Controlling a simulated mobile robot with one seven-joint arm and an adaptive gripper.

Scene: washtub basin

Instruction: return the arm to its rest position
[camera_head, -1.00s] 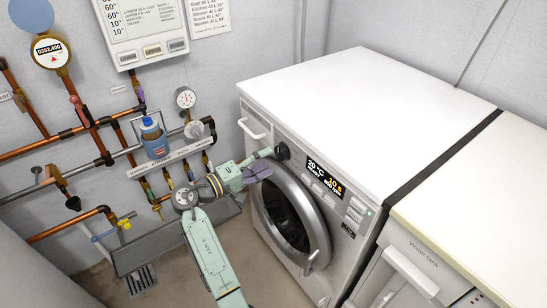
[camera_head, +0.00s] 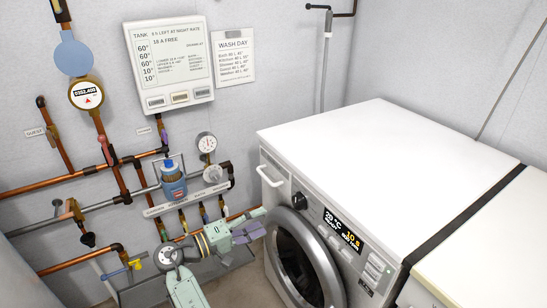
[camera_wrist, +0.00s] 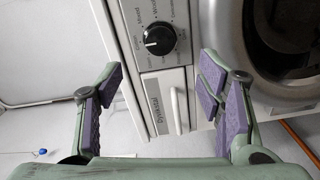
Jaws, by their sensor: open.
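My arm (camera_head: 185,290) rises from the bottom of the head view and bends right at its elbow. My gripper (camera_head: 262,225) is at its end, just left of the washing machine's front. In the wrist view my gripper (camera_wrist: 160,95) shows two green fingers with purple pads, spread wide apart with nothing between them. The washing machine's black dial (camera_wrist: 160,39) and a small labelled drawer front (camera_wrist: 165,102) lie beyond the fingers. The gripper looks apart from the machine.
The washing machine (camera_head: 370,150) stands right of my gripper, its round door (camera_head: 300,262) facing the arm. A second white appliance (camera_head: 490,240) adjoins at right.

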